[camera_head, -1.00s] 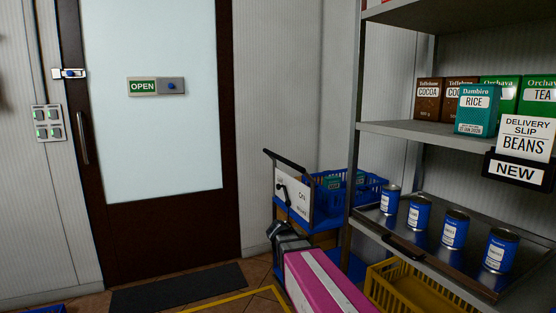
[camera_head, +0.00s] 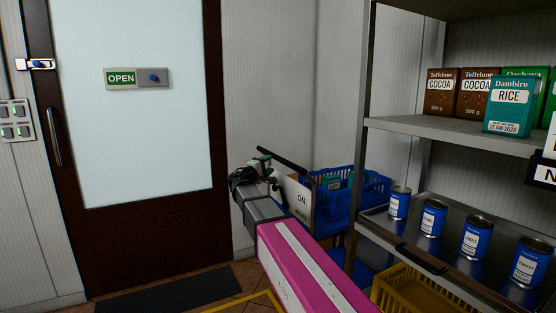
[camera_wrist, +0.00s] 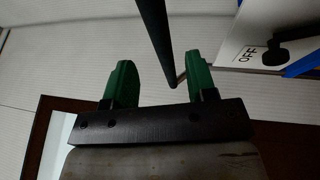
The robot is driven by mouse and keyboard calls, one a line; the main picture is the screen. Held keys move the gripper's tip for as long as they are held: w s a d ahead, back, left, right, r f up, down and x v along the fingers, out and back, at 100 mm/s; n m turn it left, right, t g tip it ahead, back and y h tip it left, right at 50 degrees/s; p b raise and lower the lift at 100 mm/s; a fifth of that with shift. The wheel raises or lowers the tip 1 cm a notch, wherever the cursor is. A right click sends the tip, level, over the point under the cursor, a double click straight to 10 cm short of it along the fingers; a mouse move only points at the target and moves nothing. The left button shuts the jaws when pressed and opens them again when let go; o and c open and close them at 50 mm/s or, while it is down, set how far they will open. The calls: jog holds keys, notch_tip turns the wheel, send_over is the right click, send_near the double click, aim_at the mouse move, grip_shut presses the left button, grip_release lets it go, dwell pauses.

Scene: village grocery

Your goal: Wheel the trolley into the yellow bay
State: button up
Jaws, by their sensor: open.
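A blue basket (camera_head: 372,192) with teal packs sits behind the panel. In the wrist view the handle (camera_wrist: 155,40) comes down from the top into the gap between the fingers, nearer the right one; I cannot tell whether it touches. The panel (camera_wrist: 290,28) shows OFF and a black lever there. My gripper (camera_head: 265,160) is open at the near end of the handle; its green fingers (camera_wrist: 158,80) hold nothing. A yellow floor line (camera_head: 250,300) shows at the bottom edge; my arm hides part of the trolley.
The shelf rack (camera_head: 440,131) stands close on the right, with blue cans (camera_head: 433,217) on a lower tray and a yellow crate (camera_head: 425,298) below. A brown-framed door (camera_head: 130,120) and dark mat (camera_head: 165,290) lie left. Little floor shows.

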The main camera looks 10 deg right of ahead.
aim_at(276, 159)
jog(key=x, duration=0.7)
jog(key=shift+d, duration=0.2)
grip_shut()
